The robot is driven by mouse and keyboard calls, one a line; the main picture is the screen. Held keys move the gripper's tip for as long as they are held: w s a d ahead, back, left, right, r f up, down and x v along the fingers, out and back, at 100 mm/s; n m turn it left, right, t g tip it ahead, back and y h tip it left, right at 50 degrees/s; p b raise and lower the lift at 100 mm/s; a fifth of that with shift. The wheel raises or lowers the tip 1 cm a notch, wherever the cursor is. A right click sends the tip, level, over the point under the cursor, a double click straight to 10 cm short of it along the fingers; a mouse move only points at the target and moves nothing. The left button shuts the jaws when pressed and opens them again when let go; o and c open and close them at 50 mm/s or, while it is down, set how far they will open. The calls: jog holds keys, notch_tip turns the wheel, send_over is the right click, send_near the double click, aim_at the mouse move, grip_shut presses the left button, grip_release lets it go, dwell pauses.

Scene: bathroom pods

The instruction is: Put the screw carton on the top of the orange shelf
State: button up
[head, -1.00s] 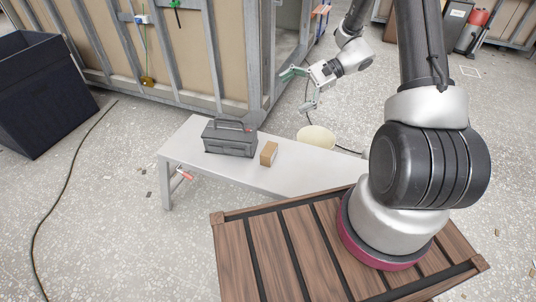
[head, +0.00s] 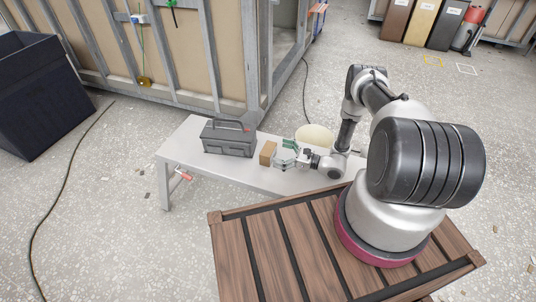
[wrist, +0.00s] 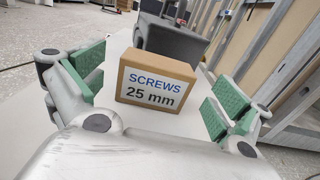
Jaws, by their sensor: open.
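The screw carton (head: 267,153) is a small brown box standing on the light grey bench (head: 190,150), just right of a dark toolbox. In the wrist view the carton (wrist: 152,85) shows a white label reading "SCREWS 25 mm". My gripper (head: 281,152) is open, low over the bench at the carton's right side. In the wrist view its green-padded fingers (wrist: 160,93) stand left and right of the view of the carton, with gaps on both sides.
The dark grey toolbox (head: 229,137) stands close beside the carton, beyond it from the gripper. A cream round container (head: 314,136) is behind the gripper. A dark bin (head: 40,95) stands at far left, and a framed wall panel (head: 165,50) rises behind the bench.

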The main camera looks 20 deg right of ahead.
aim_at(274, 151)
jog(key=x, duration=0.5)
jog(key=shift+w+a+f, duration=0.15)
jog(key=shift+f, duration=0.05)
jog(key=c, duration=1.2)
